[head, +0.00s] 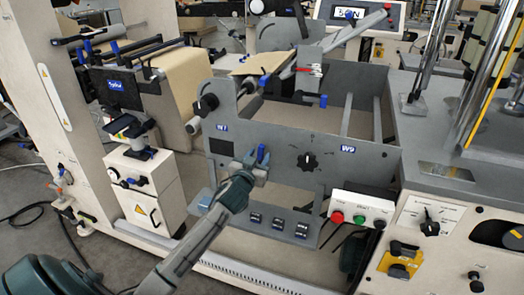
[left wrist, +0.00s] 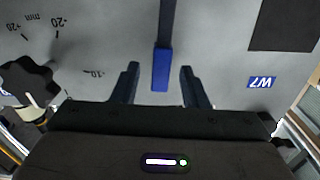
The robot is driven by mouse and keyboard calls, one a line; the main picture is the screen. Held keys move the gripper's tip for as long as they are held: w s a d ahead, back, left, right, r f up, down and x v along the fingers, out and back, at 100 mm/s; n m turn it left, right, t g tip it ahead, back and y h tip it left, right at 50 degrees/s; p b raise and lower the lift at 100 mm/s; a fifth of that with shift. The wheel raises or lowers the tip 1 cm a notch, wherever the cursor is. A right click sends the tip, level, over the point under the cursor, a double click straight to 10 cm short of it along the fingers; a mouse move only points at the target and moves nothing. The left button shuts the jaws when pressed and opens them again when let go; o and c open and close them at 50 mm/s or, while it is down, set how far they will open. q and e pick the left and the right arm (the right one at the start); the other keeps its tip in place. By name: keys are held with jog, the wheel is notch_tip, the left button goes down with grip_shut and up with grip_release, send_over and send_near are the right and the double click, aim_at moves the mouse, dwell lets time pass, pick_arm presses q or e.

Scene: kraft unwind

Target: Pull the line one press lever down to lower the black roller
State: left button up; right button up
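A lever with a blue grip (head: 261,153) stands on the grey front panel of the machine. My left gripper (head: 255,166) is at this lever, with its fingers around the grip's level. In the left wrist view, the blue grip (left wrist: 161,70) hangs on a grey bar between the two dark fingers (left wrist: 159,78). The fingers are open, with a gap on both sides of the grip. I cannot pick out the black roller for certain. My right gripper is not in view.
A black dial (head: 307,161) is right of the lever on the panel (head: 330,170); it shows in the left wrist view (left wrist: 25,82). A button box (head: 361,209) sticks out at lower right. A black knob (head: 205,104) is at upper left.

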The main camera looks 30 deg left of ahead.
pick_arm(q)
jog(key=shift+x, duration=1.5)
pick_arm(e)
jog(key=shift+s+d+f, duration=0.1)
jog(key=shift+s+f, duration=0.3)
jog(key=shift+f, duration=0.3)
pick_arm(q)
jog(key=shift+c, duration=0.4)
grip_shut()
